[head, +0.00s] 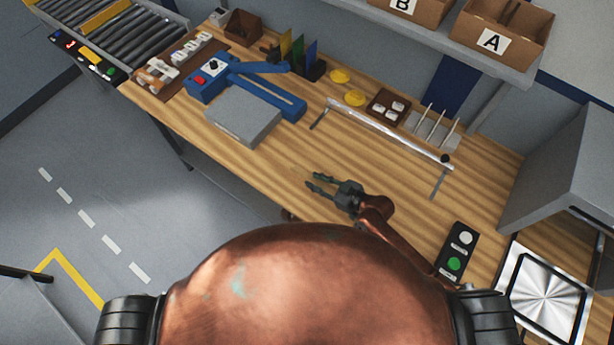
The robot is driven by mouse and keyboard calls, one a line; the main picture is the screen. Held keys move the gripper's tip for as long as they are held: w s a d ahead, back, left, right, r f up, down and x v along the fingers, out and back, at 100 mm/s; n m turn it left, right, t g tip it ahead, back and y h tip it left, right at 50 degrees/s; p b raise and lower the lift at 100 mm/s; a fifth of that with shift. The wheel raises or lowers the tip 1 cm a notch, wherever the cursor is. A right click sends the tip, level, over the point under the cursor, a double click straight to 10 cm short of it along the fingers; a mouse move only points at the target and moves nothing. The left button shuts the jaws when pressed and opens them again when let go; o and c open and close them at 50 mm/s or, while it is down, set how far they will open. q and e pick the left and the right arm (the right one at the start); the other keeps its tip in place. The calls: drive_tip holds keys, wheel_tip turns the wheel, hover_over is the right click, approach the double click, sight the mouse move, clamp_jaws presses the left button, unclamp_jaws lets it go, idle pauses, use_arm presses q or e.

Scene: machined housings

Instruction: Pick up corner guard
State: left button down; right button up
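I cannot tell for sure which item is the corner guard. Small white pieces (397,106) sit in a dark brown tray (376,112) toward the back of the table, too small to make out. My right gripper (309,181) is over the front part of the wooden table, its two dark fingers apart, pointing left, with nothing between them. The gripper is well in front of the tray. A grey block-shaped housing (243,113) lies at the blue fixture (278,93), left of and behind the gripper. My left gripper is not in view.
A silver bar (385,131) on stands crosses the table between gripper and tray. Yellow round pieces (340,76), coloured upright plates (298,53) and a rack with pins (430,130) stand at the back. A button box (458,250) is at right. Bare wood surrounds the gripper.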

sight(302, 175)
drive_tip(key=p+x, duration=0.1)
drive_tip(key=x, duration=0.5)
drive_tip(key=shift+w+a, duration=0.25)
drive_tip(key=shift+a, duration=0.05)
clamp_jaws()
